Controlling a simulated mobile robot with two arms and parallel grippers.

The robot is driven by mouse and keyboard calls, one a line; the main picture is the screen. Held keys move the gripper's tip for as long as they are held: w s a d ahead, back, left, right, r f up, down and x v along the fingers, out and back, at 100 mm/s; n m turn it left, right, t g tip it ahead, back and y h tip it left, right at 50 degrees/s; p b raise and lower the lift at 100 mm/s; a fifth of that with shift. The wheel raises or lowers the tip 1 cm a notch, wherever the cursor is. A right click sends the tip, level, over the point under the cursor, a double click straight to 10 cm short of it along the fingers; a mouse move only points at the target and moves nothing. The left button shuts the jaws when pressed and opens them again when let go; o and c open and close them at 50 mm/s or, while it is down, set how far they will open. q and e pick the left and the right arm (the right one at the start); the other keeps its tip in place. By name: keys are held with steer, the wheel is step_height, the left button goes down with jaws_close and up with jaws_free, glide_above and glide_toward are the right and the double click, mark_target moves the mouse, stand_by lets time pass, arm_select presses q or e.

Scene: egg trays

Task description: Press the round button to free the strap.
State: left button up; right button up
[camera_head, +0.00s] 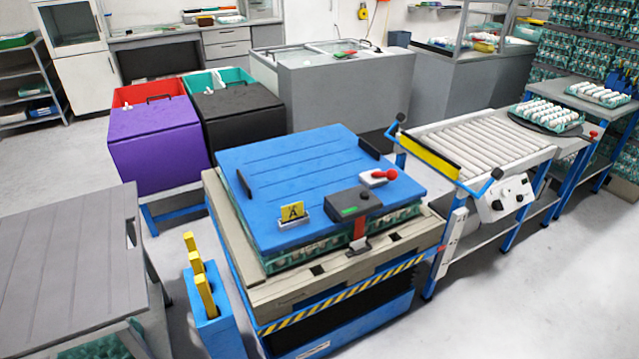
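A dark grey box (340,203) sits on the front right of a blue lid (290,170). Its top carries a small round button (364,195), dark in colour, and its front has a green display or light (349,211). A red strap (359,229) runs down from the box over the lid's front edge to a metal buckle (360,245). The strap appears fastened there. The lid covers egg trays (392,216) on a beige pallet (395,250). Neither of my grippers is in view.
A red-knobbed lever on a white base (378,177) stands behind the box. A yellow "A" card (292,212) stands to its left, and black handles (369,148) edge the lid. A roller conveyor (480,146) is right; a blue holder (210,310) with yellow pieces is front left.

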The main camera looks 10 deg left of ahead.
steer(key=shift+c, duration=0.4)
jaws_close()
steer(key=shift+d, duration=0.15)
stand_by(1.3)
